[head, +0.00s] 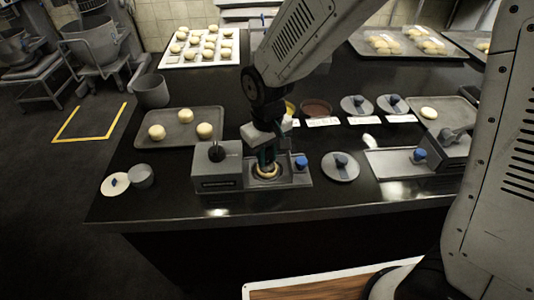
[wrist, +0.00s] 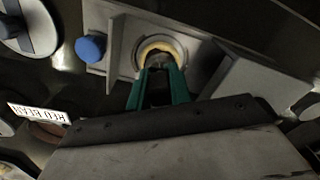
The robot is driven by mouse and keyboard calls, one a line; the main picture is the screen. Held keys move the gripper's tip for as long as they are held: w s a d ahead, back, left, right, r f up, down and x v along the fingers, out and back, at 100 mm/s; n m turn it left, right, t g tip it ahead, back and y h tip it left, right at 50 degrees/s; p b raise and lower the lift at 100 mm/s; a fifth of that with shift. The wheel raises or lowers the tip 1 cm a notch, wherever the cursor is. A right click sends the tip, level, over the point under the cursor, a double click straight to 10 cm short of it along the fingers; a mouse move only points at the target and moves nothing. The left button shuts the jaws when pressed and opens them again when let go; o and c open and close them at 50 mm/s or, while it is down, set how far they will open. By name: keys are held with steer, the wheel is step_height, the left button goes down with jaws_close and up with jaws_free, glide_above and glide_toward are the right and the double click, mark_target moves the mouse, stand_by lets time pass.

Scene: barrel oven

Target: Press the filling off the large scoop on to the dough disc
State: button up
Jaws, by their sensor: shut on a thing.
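A pale dough disc (head: 267,173) sits in the round recess of a grey device on the counter. It also shows as a cream ring in the wrist view (wrist: 160,47). My gripper (head: 267,157), with green fingers, points down just above the disc. In the wrist view my gripper (wrist: 160,75) is shut on a small dark thing, apparently the large scoop (wrist: 157,64), over the middle of the disc. Most of the scoop is hidden by the fingers. I cannot tell whether it touches the dough, and any filling on it is hidden.
A grey box with a black knob (head: 217,153) stands left of the recess, and a blue knob (head: 301,162) right of it. A round lid (head: 340,166) lies further right. A tray of dough balls (head: 180,142) is at left. Filling tubs (head: 316,108) stand behind.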

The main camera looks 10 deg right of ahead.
stand_by(0.5)
steer(key=shift+r, duration=3.5)
